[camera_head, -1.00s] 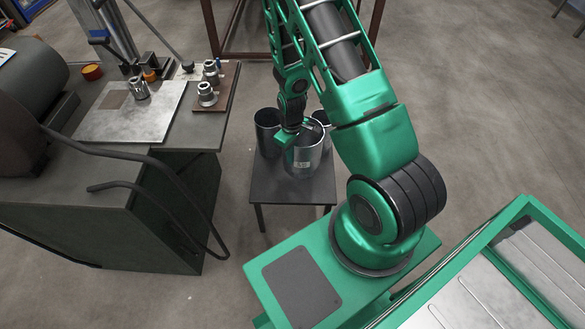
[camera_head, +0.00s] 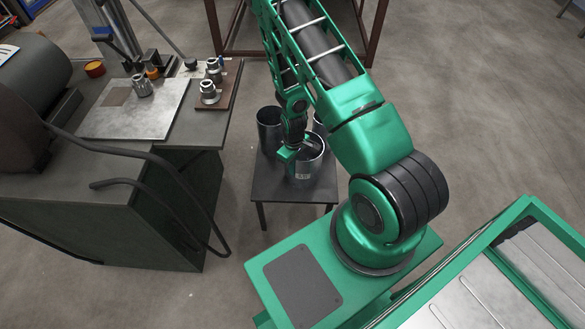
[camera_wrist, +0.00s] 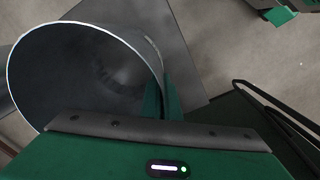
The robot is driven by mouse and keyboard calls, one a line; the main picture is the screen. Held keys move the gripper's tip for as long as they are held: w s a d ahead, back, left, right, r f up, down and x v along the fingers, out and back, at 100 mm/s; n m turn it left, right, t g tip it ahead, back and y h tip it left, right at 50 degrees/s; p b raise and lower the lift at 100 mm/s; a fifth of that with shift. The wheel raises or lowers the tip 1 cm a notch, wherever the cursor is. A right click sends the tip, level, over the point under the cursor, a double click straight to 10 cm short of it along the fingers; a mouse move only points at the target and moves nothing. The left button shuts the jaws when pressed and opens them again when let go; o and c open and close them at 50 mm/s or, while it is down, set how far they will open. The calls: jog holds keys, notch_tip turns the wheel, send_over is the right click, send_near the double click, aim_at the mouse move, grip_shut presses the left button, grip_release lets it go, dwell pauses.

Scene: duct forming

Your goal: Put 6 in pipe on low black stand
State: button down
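The 6 in pipe (camera_head: 308,169) is a shiny grey metal cylinder with a small pale label, upright at the front of the low black stand (camera_head: 275,191). It appears to rest on the stand top, though its bottom edge is small in view. My gripper (camera_head: 292,152) is at the pipe's upper left rim. In the wrist view, the pipe's open mouth (camera_wrist: 75,80) fills the left side, and my gripper's green fingers (camera_wrist: 162,98) straddle its wall, one inside and one outside, shut on it. The fingertips are partly hidden.
Two other metal pipes stand behind on the stand, one at left (camera_head: 268,130) and one at right (camera_head: 320,122), partly hidden. A dark workbench (camera_head: 125,172) with fittings and a bent black tube (camera_head: 190,190) are close on the left.

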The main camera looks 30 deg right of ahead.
jog(key=c, duration=2)
grip_release()
jog(key=shift+f, duration=0.1)
jog(key=s+d+r+m, duration=0.1)
jog(key=s+d+r, duration=0.1)
jog(key=r, duration=0.9)
jog(key=s+d+r+m, duration=0.1)
jog(key=s+r+m, duration=0.1)
jog(key=r, duration=0.9)
jog(key=s+d+r+m, duration=0.1)
jog(key=s+d+r, duration=0.15)
jog(key=r, duration=0.95)
jog(key=s+r+m, duration=0.2)
jog(key=s+r, duration=0.2)
jog(key=s, duration=0.2)
jog(key=s+r+m, duration=0.2)
jog(key=s+r, duration=0.3)
jog(key=s, duration=0.1)
jog(key=s+a+r+m, duration=0.1)
jog(key=s+r+m, duration=0.1)
jog(key=s+r, duration=0.3)
jog(key=shift+s, duration=0.8)
